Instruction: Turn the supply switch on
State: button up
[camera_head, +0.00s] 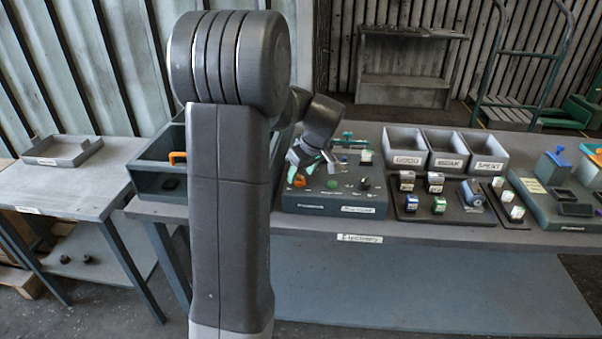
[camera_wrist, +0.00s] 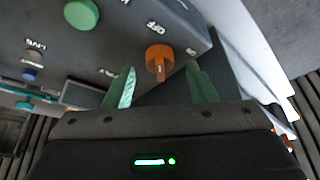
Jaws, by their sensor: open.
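The orange supply switch (camera_wrist: 159,54) is a small knob with a narrow grip on the grey control panel (camera_head: 335,209). In the wrist view an upside-down "OFF" label is just above it and a smaller label, hard to read, is to its right. The knob also shows in the head view (camera_head: 299,181), low on the panel's left. My gripper (camera_wrist: 161,69) is open, with one green finger on each side of the knob's grip and visible gaps to both. In the head view my gripper (camera_head: 309,163) is over the panel's left part, partly hidden by my arm.
A green button (camera_head: 332,184) and a dark knob (camera_head: 364,184) are on the same panel. A grey bin (camera_head: 150,181) stands left of it. Labelled trays (camera_head: 405,146) and a board with small blocks (camera_head: 425,213) stand right. My arm hides part of the bench.

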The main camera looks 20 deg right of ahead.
jog(key=shift+w+f, duration=0.25)
jog(key=shift+f, duration=0.35)
jog(key=c, duration=1)
jog(key=shift+o, duration=0.2)
